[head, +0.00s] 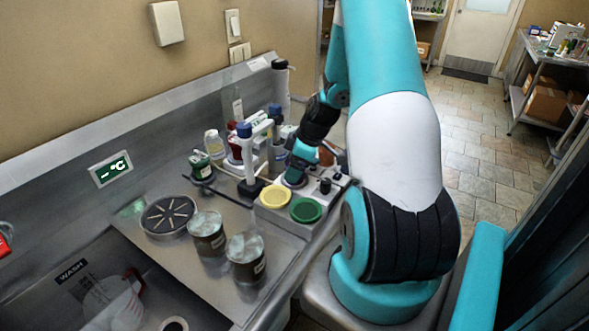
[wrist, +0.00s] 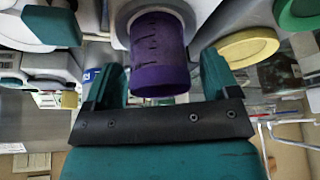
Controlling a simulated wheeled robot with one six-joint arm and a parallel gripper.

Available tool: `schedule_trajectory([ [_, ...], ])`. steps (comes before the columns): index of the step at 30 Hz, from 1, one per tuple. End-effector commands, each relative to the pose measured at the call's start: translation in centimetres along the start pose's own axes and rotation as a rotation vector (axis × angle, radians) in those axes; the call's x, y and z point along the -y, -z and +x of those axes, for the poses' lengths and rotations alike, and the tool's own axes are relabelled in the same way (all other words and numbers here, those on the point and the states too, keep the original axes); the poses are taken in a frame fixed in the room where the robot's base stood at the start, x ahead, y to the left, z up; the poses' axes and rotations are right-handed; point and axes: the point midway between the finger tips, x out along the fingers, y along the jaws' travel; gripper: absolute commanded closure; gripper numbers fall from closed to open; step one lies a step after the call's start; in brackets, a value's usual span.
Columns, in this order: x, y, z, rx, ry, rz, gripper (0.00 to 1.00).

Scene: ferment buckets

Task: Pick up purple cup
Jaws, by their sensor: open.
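The purple cup (wrist: 160,65) is in the upper middle of the wrist view, with dark marks on its side and its far end against a pale round part. My gripper (wrist: 163,78) is open, with one finger to each side of the cup and a narrow gap showing on both sides. I cannot tell how deep the cup sits between the fingers. In the head view my gripper (head: 302,152) is low over the counter, behind the yellow and green discs. I cannot make out the purple cup there.
A yellow disc (head: 275,195) and a green disc (head: 306,209) are just in front of my gripper. A white stand (head: 249,165) and bottles are close on its left. Two dark jars (head: 207,234) stand nearer, beside the sink. A round black grate (head: 168,215) lies left.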

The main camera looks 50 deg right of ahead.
Motion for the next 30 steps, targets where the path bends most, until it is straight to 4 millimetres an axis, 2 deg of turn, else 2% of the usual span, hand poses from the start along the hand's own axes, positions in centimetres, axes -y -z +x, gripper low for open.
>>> schedule_trajectory([
  [4,0.0,0.1,1.4,0.000,0.000,-0.001,0.19],
  [11,0.0,0.0,1.6,0.000,-0.001,-0.001,0.19],
  [18,0.0,0.0,1.6,0.000,-0.001,-0.001,0.72],
  [30,-0.1,0.2,1.0,-0.001,-0.003,-0.001,0.73],
])
